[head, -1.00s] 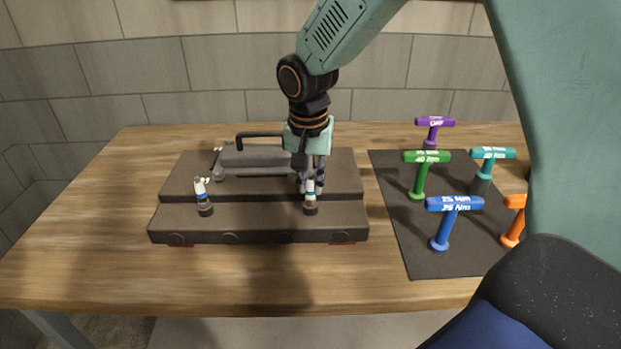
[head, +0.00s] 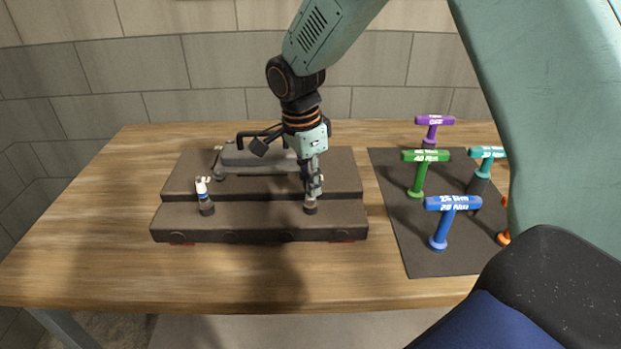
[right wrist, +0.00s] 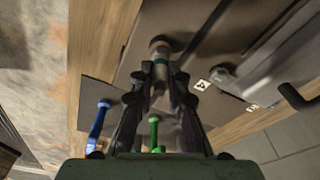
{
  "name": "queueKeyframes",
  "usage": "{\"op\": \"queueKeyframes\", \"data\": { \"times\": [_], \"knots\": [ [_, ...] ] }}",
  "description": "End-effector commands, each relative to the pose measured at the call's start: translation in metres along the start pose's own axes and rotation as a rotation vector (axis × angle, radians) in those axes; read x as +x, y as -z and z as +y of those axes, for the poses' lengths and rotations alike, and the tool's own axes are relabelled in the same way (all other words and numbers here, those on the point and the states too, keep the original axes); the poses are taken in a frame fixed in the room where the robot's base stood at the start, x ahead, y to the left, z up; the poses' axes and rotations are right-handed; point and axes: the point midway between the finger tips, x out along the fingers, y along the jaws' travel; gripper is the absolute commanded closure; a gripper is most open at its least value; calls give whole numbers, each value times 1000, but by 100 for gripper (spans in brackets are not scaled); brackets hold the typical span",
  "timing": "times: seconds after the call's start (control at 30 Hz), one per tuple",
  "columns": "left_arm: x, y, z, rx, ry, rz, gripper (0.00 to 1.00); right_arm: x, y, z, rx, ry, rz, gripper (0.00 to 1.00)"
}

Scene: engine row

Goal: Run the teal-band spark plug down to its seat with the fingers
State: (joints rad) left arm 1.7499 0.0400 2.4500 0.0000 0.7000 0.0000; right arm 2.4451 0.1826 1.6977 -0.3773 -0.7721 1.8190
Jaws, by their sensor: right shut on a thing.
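The teal-band spark plug (head: 311,204) stands upright in the right-hand well on the front step of the dark engine block (head: 258,217). I cannot tell how deep the plug sits. A blue-band spark plug (head: 203,193) stands in the left well. My left gripper is not in view.
A grey cover with a black handle (head: 250,158) lies on the block's upper step behind the plugs. On the right, a dark mat (head: 415,262) holds T-handle tools: purple (head: 434,121), green (head: 425,157), teal (head: 486,153), blue (head: 453,203) and orange. The table's front left is clear.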

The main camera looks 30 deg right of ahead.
Motion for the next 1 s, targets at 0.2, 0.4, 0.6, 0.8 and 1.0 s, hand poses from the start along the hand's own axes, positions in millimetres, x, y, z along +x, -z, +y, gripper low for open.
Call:
{"op": "queueKeyframes", "data": {
  "times": [0.2, 0.4, 0.6, 0.8, 1.0],
  "knots": [
    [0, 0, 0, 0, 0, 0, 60, 0, 0, 0, -2, 1, 0, 100],
    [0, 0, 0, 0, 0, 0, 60, 0, 0, 0, -3, 1, 0, 70],
    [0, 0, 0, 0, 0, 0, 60, 0, 0, 0, -4, 1, 0, 58],
    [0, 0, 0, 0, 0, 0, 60, 0, 0, 0, -4, 1, 0, 58],
    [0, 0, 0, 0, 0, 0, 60, -16, 0, -1, -3, 4, 0, 58]
  ]
}}
